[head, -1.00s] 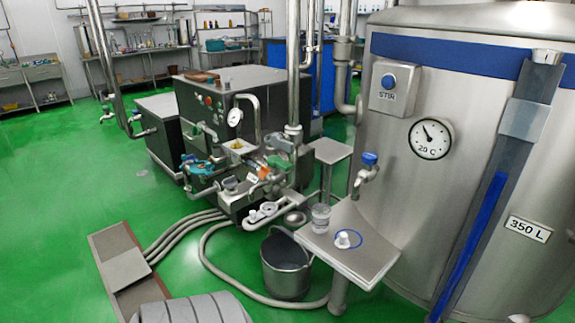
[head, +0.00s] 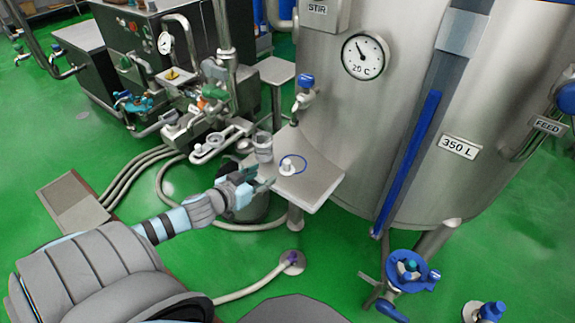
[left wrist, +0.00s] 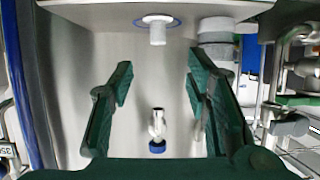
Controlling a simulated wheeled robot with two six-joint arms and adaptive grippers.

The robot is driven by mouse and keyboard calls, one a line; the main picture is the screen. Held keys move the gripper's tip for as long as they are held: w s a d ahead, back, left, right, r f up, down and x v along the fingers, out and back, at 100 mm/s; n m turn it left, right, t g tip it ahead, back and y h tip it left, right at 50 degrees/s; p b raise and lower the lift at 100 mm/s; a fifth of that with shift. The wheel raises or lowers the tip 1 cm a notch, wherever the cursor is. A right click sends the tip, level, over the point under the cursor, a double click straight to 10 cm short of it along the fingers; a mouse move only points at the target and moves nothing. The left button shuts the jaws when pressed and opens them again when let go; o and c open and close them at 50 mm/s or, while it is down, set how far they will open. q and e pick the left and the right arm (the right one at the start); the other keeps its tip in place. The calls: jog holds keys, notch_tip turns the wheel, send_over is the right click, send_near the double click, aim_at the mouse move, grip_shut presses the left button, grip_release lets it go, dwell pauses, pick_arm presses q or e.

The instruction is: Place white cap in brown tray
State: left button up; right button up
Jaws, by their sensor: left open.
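The white cap (head: 288,166) stands on the small steel shelf (head: 318,184) in front of the tank, within a blue ring. My left gripper (head: 260,179) is open and empty, just left of the shelf and a short way from the cap. In the left wrist view, the cap (left wrist: 157,34) shows beyond and between the spread green fingers. A flat brown thing (head: 117,2) lies on the dark machine at the top edge of the head view; it is cut off and I cannot tell if it is the brown tray. My right gripper is out of view.
A clear cup (head: 263,147) stands on the shelf left of the cap. A blue-topped tap (head: 305,83) hangs above the shelf from the tank (head: 345,120).

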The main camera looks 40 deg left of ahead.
pick_arm(q)
jog(key=b, duration=0.4)
send_near(285, 164)
jog(key=w+f, duration=0.2)
jog(key=b+x, duration=0.1)
jog(key=x, duration=0.1)
jog(key=b+x, duration=0.2)
jog(key=x, duration=0.1)
jog(key=r+b+x, duration=0.1)
jog(key=x, duration=0.2)
jog(key=shift+w+a+f, duration=0.1)
jog(key=shift+w+a, duration=0.05)
jog(key=shift+w, duration=0.45)
jog(key=shift+s, duration=0.1)
jog(key=c, duration=0.4)
grip_shut()
